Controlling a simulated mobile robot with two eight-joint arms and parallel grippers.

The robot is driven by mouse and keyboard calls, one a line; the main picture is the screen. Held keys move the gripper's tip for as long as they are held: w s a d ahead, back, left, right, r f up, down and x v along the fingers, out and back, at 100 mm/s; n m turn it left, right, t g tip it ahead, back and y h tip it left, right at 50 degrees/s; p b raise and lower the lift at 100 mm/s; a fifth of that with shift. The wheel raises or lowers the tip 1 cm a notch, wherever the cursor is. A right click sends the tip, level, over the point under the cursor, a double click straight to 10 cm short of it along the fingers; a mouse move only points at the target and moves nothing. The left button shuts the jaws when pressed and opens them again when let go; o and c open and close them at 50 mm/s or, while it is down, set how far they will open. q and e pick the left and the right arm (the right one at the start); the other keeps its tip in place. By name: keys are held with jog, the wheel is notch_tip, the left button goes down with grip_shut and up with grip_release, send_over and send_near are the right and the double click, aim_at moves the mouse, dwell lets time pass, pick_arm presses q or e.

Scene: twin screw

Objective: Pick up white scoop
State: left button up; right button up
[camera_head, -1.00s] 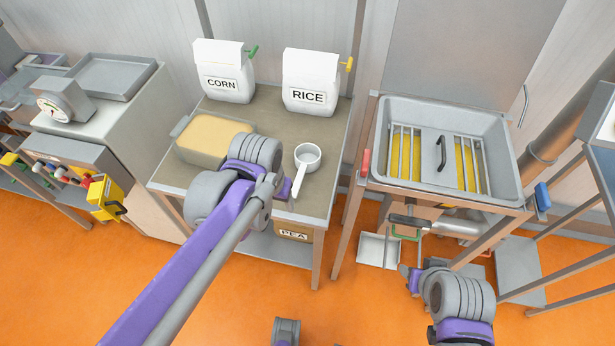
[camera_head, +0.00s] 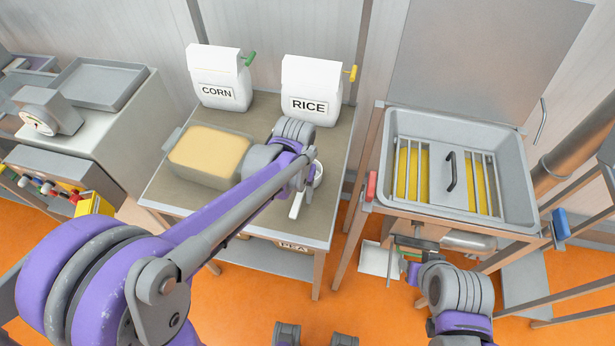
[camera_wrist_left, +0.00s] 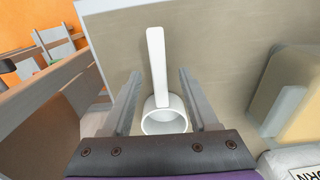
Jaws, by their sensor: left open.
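The white scoop (camera_head: 298,204) lies on the table, its cup partly hidden behind my left arm in the head view. In the left wrist view the scoop (camera_wrist_left: 157,60) shows whole, with its handle pointing away from the gripper and its round cup near the gripper base. My left gripper (camera_wrist_left: 160,76) is open, one finger on each side of the scoop, with gaps on both sides. In the head view its fingers are mostly hidden by the arm. My right arm is at the lower right; its gripper (camera_head: 415,273) shows too little to read its jaws.
A tub of yellow grain (camera_head: 208,152) stands left of the scoop. The CORN bag (camera_head: 217,80) and RICE bag (camera_head: 310,92) stand at the table's back. A metal hopper (camera_head: 510,170) is to the right. The table's front edge is close to the scoop handle.

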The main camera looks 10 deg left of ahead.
aim_at(299, 198)
pick_arm(q)
jog(key=shift+d+f, duration=0.1)
jog(key=shift+f, duration=1.4)
grip_shut()
